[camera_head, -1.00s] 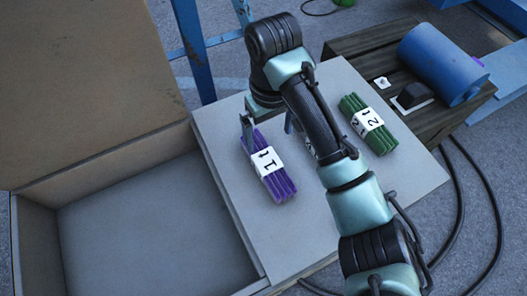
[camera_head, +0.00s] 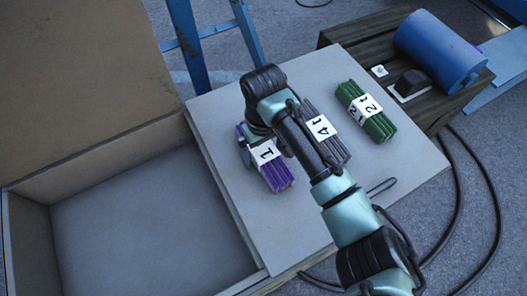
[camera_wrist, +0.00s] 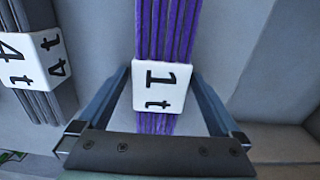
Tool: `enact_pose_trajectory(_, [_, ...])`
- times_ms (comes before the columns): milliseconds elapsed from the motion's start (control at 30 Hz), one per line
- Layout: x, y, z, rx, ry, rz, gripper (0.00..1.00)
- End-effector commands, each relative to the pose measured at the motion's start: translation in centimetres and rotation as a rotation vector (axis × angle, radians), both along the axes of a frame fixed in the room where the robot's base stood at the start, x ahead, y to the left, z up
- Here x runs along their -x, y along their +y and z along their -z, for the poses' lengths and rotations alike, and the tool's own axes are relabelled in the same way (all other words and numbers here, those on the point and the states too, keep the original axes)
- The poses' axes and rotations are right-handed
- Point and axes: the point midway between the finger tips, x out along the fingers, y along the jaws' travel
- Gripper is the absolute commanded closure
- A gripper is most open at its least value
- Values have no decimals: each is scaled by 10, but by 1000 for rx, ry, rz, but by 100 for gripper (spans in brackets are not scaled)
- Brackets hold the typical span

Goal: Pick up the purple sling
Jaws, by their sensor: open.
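The purple sling (camera_head: 278,178) is a folded bundle with a white "1 t" band, lying on the grey table top (camera_head: 232,205). In the head view its upper end is partly hidden by my arm. In the wrist view the purple sling (camera_wrist: 168,30) runs up the middle, its white band between my fingers. My gripper (camera_wrist: 160,95) is open, one finger on each side of the band, with a gap at both sides. In the head view my gripper (camera_head: 246,150) is mostly hidden behind my wrist at the sling's upper end.
A grey sling (camera_head: 330,135) marked "4 t" lies right of the purple one, partly behind my arm. A green sling (camera_head: 366,112) marked "2 t" lies further right. An open box (camera_head: 150,245) is at the left. A blue cylinder (camera_head: 437,50) rests on dark wood at the right.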

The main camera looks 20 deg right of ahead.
Motion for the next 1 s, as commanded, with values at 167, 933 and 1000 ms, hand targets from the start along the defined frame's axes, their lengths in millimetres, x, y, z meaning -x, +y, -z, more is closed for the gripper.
enact_pose_trajectory(167, [0, 0, 0, 0, 0, 0, 7])
enact_pose_trajectory(933, [-1, 0, -3, 1, -2, 0, 100])
enact_pose_trajectory(1000, [-1, 0, -8, 1, -2, -1, 100])
